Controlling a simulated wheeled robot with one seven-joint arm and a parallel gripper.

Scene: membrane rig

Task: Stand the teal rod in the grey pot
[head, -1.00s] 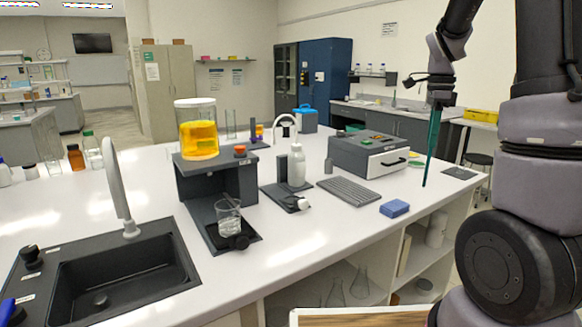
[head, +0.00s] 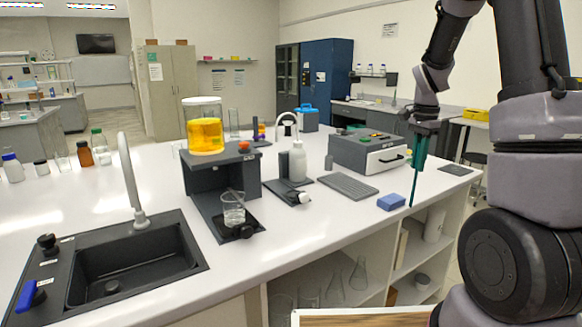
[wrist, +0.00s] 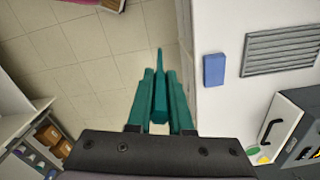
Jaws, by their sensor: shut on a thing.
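The teal rod (head: 414,184) hangs point down, slightly tilted, from my gripper (head: 419,155) at the right of the head view. In the wrist view, my gripper (wrist: 160,92) has its two teal fingers shut on the rod (wrist: 159,68), whose thin end points away from the wrist. The rod's tip appears just right of a blue block, by the bench's front edge; its height above the bench is hard to judge. A small dark grey cylinder (head: 328,162) stands on the bench behind the grey ribbed mat. It may be the grey pot; its opening is not clear.
The blue block (head: 391,202) lies near the bench edge, beside the ribbed mat (head: 347,186). A grey instrument box (head: 370,151) stands behind them. A white bottle (head: 298,162) and a black stand with a beaker (head: 233,209) are further left.

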